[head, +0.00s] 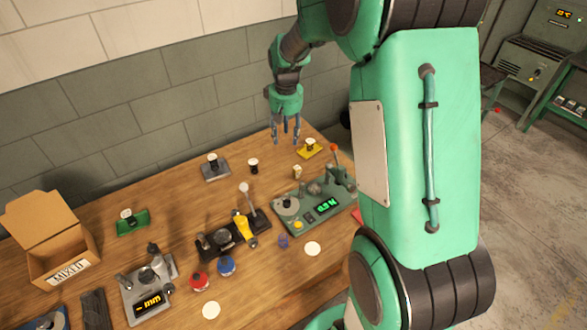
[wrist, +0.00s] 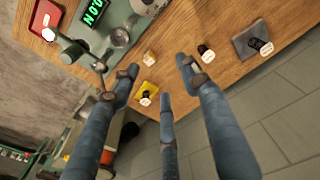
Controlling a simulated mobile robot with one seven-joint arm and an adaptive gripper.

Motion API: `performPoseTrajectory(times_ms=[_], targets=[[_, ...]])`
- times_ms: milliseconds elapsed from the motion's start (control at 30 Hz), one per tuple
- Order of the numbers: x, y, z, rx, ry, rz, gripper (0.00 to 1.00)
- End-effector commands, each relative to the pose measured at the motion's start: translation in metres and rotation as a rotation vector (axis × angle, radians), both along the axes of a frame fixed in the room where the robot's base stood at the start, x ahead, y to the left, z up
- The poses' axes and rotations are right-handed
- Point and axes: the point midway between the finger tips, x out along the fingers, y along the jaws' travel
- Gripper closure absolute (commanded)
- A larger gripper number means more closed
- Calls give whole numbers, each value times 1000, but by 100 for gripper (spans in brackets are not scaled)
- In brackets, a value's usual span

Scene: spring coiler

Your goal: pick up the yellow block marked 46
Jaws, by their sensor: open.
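A flat yellow block (head: 309,149) lies near the table's far edge in the head view, with a small dark-and-white piece on it. It also shows in the wrist view (wrist: 151,86), between my fingers. A small pale yellow block (head: 297,171) stands just in front of it, and shows in the wrist view (wrist: 149,58) too. I cannot read 46 on either. My gripper (head: 285,139) is open and empty, fingers pointing down, above the table's far edge. In the wrist view my gripper (wrist: 160,80) has its fingers spread around the yellow block's place, apart from it.
A green machine with a lit display (head: 325,207) stands close by the yellow block. A dark-and-white piece (head: 253,165) and a grey pad (head: 215,171) with another piece lie to the left. A cardboard box (head: 68,241) stands far left. A grey wall is behind.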

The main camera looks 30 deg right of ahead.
Motion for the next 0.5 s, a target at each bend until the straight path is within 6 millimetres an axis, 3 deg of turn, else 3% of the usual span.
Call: performPoseTrajectory(times_ms=[100, 300, 500], targets=[[14, -24, -33, 10, 32, -8, 55], [30, -56, -81, 24, 71, -15, 55], [36, -74, -110, 33, 93, -19, 55]])
